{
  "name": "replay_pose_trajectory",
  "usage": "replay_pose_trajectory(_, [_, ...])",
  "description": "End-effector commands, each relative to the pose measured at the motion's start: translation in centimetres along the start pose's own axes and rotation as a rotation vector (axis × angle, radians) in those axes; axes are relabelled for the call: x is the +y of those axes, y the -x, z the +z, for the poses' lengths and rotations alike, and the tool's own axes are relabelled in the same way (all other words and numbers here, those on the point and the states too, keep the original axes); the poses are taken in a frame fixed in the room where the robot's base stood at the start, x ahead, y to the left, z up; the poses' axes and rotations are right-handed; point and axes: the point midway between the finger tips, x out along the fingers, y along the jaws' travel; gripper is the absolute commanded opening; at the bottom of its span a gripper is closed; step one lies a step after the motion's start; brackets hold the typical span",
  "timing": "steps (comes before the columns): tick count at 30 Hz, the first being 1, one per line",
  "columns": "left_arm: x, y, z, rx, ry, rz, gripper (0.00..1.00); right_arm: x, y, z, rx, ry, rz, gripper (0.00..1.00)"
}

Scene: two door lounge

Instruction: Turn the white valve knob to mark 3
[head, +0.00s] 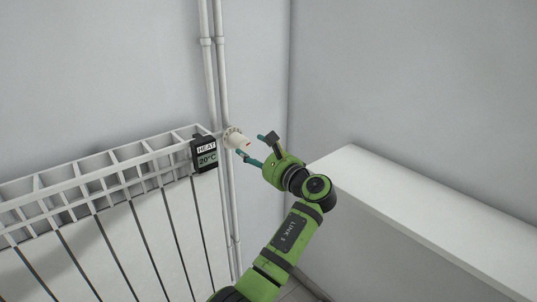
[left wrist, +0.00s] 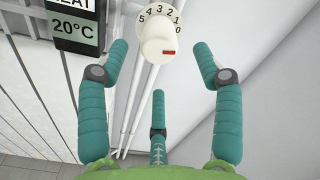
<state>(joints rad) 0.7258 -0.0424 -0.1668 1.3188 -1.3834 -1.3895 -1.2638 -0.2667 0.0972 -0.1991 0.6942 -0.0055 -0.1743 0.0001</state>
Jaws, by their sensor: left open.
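The white valve knob (head: 238,138) sits on the pipe at the radiator's right end. In the left wrist view the knob (left wrist: 156,44) has a dial marked 0 to 5 around its far side, with the 3 at the top. A red bar on its face lies at the lower right, with the 0 the closest number. My left gripper (head: 251,147) is open, its teal fingers spread in front of the knob. In the left wrist view the fingers stand on either side of the knob, apart from it, with a third finger below. My right gripper is not in view.
A white radiator (head: 110,172) runs along the left wall. A black display (head: 204,154) reading HEAT 20°C hangs at its right end, just left of the knob. Vertical white pipes (head: 222,75) rise behind the knob. A white ledge (head: 400,205) stands at right.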

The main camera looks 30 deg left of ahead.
Motion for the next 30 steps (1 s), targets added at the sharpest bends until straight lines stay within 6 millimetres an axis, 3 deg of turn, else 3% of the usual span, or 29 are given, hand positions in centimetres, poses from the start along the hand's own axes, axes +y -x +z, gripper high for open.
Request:
replay_pose_trajectory(15, [-0.2, -6.5, 0.5, -0.01, -0.002, 0.003, 0.66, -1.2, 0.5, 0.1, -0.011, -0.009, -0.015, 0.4])
replay_pose_trajectory(25, [-0.1, -7.0, 0.4, -0.008, -0.001, 0.002, 0.66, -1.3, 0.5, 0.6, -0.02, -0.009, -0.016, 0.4])
replay_pose_trajectory(26, [-0.1, -7.0, 0.4, -0.008, -0.001, 0.002, 0.62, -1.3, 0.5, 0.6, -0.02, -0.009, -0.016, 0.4])
replay_pose_trajectory(30, [-0.1, -7.0, 0.4, -0.009, -0.001, 0.001, 0.1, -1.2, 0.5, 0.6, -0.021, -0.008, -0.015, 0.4])
